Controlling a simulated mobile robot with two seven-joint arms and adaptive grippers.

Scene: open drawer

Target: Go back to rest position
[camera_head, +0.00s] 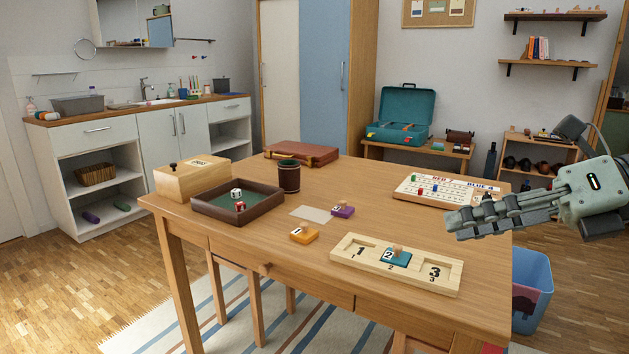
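My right gripper (458,227) comes in from the right edge, above the right side of the wooden table (375,215). Its grey fingers point left, lie close together in this view and look empty. I cannot tell whether a gap separates them. It is apart from the number board (352,258) at the table's front right, and its fingers show just below the red and blue game board (415,191). The table's front drawer has a round wooden knob (265,268) and looks flush with the frame. My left gripper is not in view.
A teal block 2 (395,257) sits in the number board. Orange block 1 (304,235) and purple block 3 (343,211) lie mid-table. A dice tray (215,214), wooden box (175,183), dark cup (289,178) and brown case (325,156) stand behind. A blue bin (533,275) is right.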

